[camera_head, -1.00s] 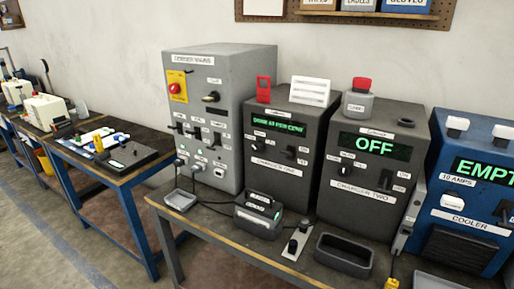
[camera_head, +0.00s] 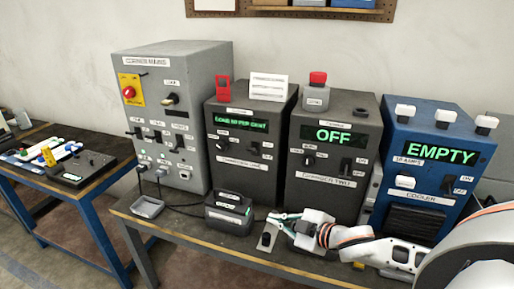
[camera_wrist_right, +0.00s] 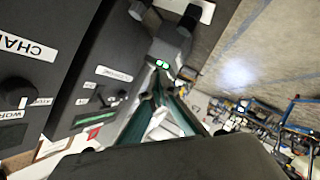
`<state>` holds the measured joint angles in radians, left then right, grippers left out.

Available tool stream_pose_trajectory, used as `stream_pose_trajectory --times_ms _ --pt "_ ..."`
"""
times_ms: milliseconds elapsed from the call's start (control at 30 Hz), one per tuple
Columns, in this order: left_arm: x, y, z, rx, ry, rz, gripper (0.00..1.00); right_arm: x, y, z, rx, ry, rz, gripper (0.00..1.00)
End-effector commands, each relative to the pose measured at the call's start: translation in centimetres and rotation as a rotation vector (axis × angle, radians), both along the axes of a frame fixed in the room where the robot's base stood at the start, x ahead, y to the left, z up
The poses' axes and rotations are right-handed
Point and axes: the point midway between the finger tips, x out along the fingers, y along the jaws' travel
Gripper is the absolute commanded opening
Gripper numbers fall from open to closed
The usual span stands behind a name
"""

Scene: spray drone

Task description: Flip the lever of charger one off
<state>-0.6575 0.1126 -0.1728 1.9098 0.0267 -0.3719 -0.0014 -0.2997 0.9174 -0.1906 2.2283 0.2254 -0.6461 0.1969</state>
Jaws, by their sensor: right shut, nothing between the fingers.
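Charger one (camera_head: 215,180) is the dark box left of charger two (camera_head: 335,201), with a green text display (camera_head: 240,124) that is hard to read. My left gripper is not in view.
A dark battery-like box (camera_head: 229,212) with a green light stands before charger one. A small plate with a black knob (camera_head: 266,239) lies under my right gripper. The grey mains cabinet (camera_head: 190,100) is left, the blue cooler (camera_head: 428,146) right. Cables run along the bench.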

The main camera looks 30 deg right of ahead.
Motion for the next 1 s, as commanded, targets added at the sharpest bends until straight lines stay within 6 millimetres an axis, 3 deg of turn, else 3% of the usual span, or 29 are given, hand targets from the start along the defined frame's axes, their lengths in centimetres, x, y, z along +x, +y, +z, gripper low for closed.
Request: stream_pose_trajectory --times_ms 400,700,833,1000 --pt "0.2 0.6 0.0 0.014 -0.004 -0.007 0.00 4.7 -3.6 9.6 0.129 -0.072 0.190 0.00" --pt "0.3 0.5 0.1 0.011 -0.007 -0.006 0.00 6.4 -6.1 17.7 0.213 -0.101 0.271 0.00" --pt "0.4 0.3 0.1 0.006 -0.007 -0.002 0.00 6.6 -6.6 19.8 0.233 -0.108 0.287 0.00" --pt "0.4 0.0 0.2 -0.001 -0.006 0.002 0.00 6.6 -6.8 20.8 0.244 -0.111 0.294 0.00"
